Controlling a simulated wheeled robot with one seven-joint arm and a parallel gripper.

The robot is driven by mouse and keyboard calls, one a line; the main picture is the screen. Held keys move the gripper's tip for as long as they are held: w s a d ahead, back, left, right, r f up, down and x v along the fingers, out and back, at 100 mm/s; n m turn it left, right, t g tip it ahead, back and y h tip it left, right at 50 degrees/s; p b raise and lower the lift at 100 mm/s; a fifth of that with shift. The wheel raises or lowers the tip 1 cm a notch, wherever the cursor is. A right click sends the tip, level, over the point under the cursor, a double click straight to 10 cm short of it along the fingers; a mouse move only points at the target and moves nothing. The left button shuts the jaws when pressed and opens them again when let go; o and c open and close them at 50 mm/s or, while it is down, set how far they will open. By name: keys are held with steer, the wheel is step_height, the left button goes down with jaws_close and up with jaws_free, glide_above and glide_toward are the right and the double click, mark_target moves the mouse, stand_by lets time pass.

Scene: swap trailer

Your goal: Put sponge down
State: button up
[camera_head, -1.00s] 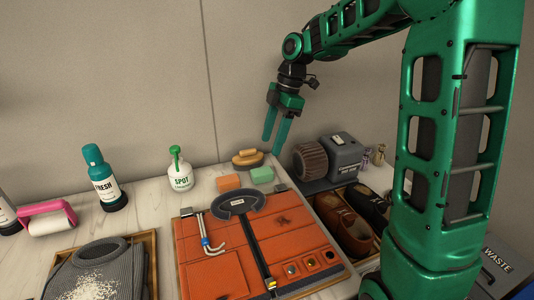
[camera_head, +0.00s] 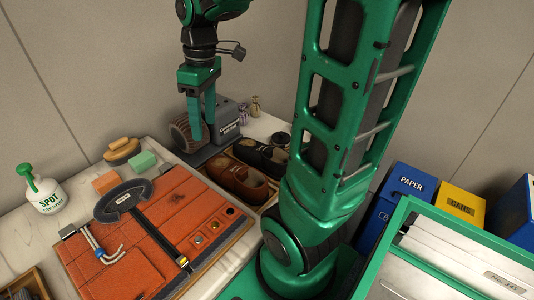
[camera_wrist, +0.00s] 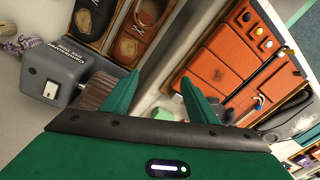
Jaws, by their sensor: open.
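A green sponge (camera_head: 143,161) and an orange sponge (camera_head: 105,182) lie side by side on the light counter, behind the orange leather piece. My gripper (camera_head: 204,128) is open and empty. It hangs above the counter with its fingers down, to the right of the green sponge and in front of the grey machine. In the wrist view my gripper (camera_wrist: 158,80) has nothing between its fingers.
A grey machine with a brush roller (camera_head: 228,122) stands at the back. A wooden brush (camera_head: 122,150) and a spot bottle (camera_head: 42,192) stand left. Blue (camera_head: 402,190) and yellow (camera_head: 460,204) bins are at the right.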

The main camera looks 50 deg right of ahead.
steer(key=s+d+f+m, duration=0.2)
steer(key=s+m, duration=0.3)
steer(key=s, duration=0.4)
steer(key=s+d+f+m+h, duration=0.1)
steer(key=s+d+f+m, duration=0.1)
steer(key=s+m, duration=0.4)
steer(key=s, duration=0.3)
steer(key=shift+d+f+m, duration=0.3)
steer(key=shift+f, duration=0.05)
steer(key=shift+g, duration=0.3)
steer(key=shift+w+f, duration=0.25)
steer(key=shift+w, duration=0.4)
steer(key=shift+o, duration=0.5)
